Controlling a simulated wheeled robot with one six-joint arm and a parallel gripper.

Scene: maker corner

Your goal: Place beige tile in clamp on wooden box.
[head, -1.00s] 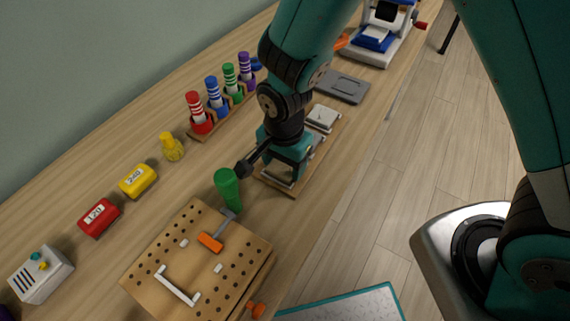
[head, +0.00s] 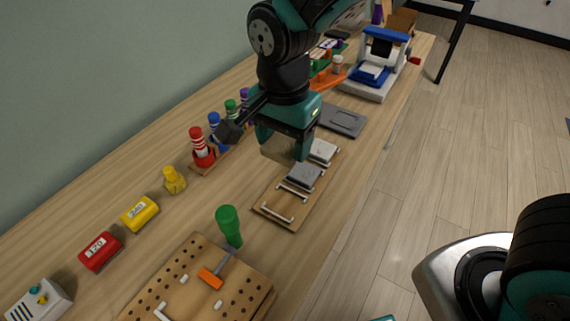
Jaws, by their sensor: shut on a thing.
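My gripper (head: 284,151) is shut on the beige tile (head: 277,149). It holds the tile upright above the wooden tile rack (head: 269,210), with the jaws covering part of it. The wooden box (head: 256,287) with rows of holes is at the bottom, nearer than the rack. A green handle (head: 228,221) stands at the box's far edge, with a grey shaft running toward the orange part.
A grey tile (head: 305,174) and a paler tile (head: 322,151) are on the rack. Red (head: 100,251) and yellow (head: 140,213) blocks lie at the left. A grey plate (head: 342,120) lies behind the rack.

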